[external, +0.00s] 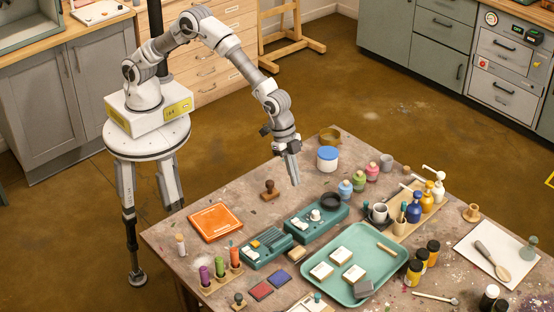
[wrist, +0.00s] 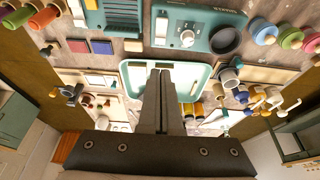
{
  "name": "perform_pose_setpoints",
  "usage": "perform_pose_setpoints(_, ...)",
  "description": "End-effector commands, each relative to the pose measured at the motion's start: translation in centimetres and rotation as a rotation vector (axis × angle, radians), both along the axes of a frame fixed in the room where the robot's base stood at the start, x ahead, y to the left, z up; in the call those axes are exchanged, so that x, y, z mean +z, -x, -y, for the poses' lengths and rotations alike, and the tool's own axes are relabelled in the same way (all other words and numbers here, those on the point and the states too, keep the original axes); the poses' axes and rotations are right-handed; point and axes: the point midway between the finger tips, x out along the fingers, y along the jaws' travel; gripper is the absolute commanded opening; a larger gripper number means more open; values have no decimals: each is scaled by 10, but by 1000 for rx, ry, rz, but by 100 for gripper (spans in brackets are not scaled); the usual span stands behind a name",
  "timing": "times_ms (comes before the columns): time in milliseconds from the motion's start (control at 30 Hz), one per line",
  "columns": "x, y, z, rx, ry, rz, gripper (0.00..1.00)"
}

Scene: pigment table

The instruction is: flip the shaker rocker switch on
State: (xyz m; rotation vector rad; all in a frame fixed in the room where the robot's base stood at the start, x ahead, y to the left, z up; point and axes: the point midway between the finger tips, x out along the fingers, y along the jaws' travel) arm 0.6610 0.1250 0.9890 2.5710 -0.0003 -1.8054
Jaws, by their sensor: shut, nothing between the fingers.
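What looks like the shaker is a teal box (external: 327,226) with a white knob and a black round cup, near the middle of the table. It also shows at the top of the wrist view (wrist: 198,47). A small pale switch (wrist: 161,27) sits at its left end in the wrist view; which way it is tipped is too small to tell. My gripper (external: 293,182) is shut and empty, pointing down above the table behind the shaker and apart from it. Its closed fingers (wrist: 160,72) show in the wrist view.
A second teal device (external: 265,248) stands left of the shaker. A teal tray (external: 345,295) with pale blocks lies in front. A wooden stamp (external: 269,189), a blue-lidded jar (external: 327,160) and coloured bottles (external: 359,180) stand near the back edge.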

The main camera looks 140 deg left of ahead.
Motion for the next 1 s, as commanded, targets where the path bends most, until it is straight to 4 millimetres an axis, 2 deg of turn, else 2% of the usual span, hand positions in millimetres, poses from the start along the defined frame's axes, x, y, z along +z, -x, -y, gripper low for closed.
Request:
perform_pose_setpoints(300, -1, 0, 0, 0, 0, 0, 0)
perform_pose_setpoints(467, -11, -4, 0, 0, 0, -1, 0)
perform_pose_setpoints(1000, -97, -34, 0, 0, 0, -1, 0)
